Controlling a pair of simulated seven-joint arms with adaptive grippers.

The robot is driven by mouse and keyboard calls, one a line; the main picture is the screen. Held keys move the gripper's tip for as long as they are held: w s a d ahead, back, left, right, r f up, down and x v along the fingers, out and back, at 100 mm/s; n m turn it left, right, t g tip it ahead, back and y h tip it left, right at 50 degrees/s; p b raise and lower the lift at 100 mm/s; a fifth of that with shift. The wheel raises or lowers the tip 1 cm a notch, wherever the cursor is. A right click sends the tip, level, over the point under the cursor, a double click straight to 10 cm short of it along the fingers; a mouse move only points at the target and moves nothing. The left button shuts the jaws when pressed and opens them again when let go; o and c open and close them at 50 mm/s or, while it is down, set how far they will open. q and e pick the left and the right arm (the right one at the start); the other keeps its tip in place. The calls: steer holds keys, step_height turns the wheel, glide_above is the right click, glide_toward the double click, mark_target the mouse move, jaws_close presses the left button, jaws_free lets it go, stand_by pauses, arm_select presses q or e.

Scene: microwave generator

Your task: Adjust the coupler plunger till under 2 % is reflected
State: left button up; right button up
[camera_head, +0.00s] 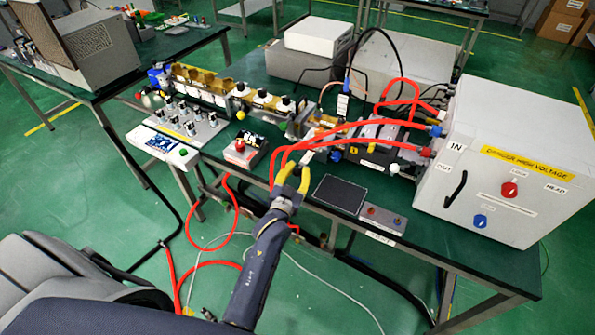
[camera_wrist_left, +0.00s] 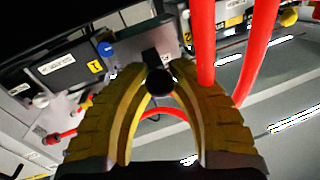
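My left gripper (camera_head: 296,168), with yellow fingers, is at the front edge of the bench, below the waveguide line. Its fingers are open. In the left wrist view a round black knob (camera_wrist_left: 160,81) sits between the fingertips (camera_wrist_left: 158,72); whether they touch it is unclear. I cannot tell for sure that this knob is the coupler plunger. In the head view the gripper and red hoses hide that spot. A box with a small lit display (camera_head: 160,143) stands on the left part of the bench; its reading is too small to read. My right gripper is not in view.
Red hoses (camera_head: 330,133) loop over the bench close to my left gripper. A dark pad (camera_head: 340,193) and a button box (camera_head: 382,217) lie to its right. A large white high-voltage cabinet (camera_head: 515,135) stands at the right end. Brass waveguide parts (camera_head: 200,82) line the back left.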

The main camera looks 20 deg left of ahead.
arm_select(q)
jaws_close()
steer(key=shift+w+r, duration=0.1)
steer(key=shift+w+d, duration=0.1)
steer(key=shift+w, duration=0.65)
steer(key=o, duration=0.8)
jaws_free()
steer(key=shift+s, duration=0.15)
steer(key=s, duration=0.8)
steer(key=s+d, duration=0.1)
steer(key=s, duration=0.2)
steer(key=shift+s, duration=0.4)
steer(key=shift+s, duration=0.1)
